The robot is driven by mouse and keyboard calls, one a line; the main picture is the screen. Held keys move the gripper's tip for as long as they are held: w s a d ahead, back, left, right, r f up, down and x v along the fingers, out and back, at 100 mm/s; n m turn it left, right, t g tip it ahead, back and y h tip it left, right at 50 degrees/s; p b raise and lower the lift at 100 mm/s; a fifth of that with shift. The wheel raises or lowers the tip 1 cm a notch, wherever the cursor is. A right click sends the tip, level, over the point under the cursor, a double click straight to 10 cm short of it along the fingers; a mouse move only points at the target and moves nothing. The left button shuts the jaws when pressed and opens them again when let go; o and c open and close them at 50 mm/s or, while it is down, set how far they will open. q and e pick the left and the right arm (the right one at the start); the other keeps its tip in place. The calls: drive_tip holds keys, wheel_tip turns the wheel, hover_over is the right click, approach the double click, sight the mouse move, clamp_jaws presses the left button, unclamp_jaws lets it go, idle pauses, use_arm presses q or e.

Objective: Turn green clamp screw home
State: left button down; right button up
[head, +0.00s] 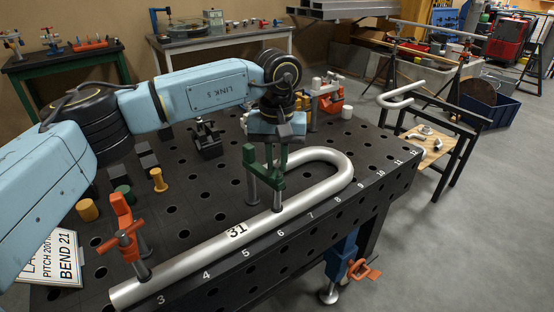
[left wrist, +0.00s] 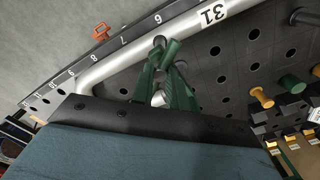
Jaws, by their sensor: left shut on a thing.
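The green clamp (head: 250,158) stands on the black perforated table, its foot at the silver bent pipe (head: 185,265) marked 31. My left gripper (head: 283,152) points down at the clamp's right end, over the straight run of the pipe, and is shut on the clamp screw. The gripper body partly hides the screw's top. In the left wrist view, the green clamp (left wrist: 171,50) lies ahead of the gripper, with the pipe (left wrist: 120,65) running past it; the screw itself is hard to make out between the green parts. My right gripper is not in view.
An orange clamp (head: 122,218) stands by the pipe's near end. Yellow pegs (head: 158,180) and dark blocks lie left on the black table (head: 210,190). A red clamp device (head: 328,100) stands behind the pipe's bend.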

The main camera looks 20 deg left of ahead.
use_arm(q)
drive_tip(key=shift+m, duration=0.6)
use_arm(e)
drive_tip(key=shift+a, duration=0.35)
use_arm(q)
drive_tip(key=c, duration=1.4)
unclamp_jaws()
drive_tip(key=shift+o, duration=0.2)
